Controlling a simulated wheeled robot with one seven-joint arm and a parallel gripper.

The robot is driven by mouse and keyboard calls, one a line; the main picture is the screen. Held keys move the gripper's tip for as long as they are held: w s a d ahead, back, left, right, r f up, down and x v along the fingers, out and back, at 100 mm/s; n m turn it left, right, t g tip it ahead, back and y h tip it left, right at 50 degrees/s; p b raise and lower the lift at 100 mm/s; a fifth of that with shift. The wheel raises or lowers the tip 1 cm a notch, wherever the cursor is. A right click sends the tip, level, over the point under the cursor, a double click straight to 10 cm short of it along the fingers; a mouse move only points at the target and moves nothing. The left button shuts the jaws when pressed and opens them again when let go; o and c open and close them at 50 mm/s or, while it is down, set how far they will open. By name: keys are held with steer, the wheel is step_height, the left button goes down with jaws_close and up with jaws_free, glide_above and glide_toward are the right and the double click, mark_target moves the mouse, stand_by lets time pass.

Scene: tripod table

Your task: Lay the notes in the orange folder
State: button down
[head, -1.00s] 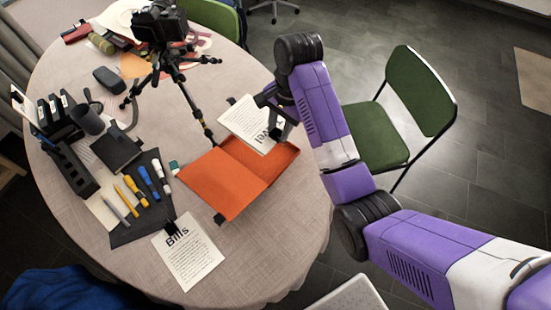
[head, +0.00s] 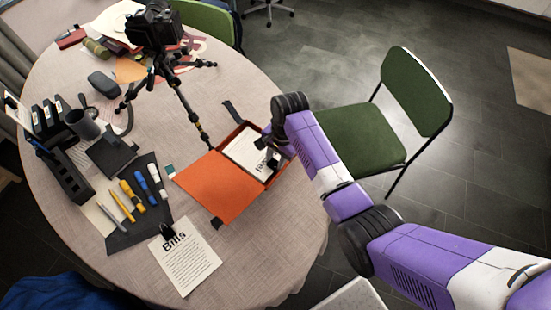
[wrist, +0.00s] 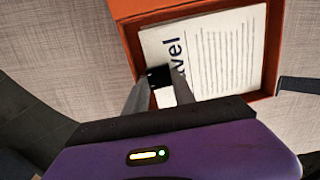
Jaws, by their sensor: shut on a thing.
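The orange folder (head: 218,188) lies open on the round table, its flap to the left and its shallow box part to the right. The notes, white printed sheets (head: 245,150) headed with a word ending in "vel", lie within the walls of the box part. They also show in the wrist view (wrist: 225,55), with a black clip at their left edge. My gripper (head: 272,158) is over the box part. In the wrist view my gripper (wrist: 165,85) is shut on the notes at the black clip. The fingers hide part of the heading.
A clipped sheet headed "Bills" (head: 184,258) lies at the front of the table. A tripod with a camera (head: 155,28) stands behind the folder. Pens on a dark mat (head: 135,190) and a black file rack (head: 68,175) are to the left. A green chair (head: 365,135) stands right of the table.

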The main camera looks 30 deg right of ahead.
steer(key=shift+f, duration=0.15)
steer(key=c, duration=1)
jaws_free()
steer(key=shift+c, duration=0.2)
step_height(320, 180, up, 12)
steer(key=d, duration=0.1)
steer(key=shift+s+d+b, duration=0.25)
steer(key=shift+s+b, duration=0.05)
steer(key=shift+b, duration=0.05)
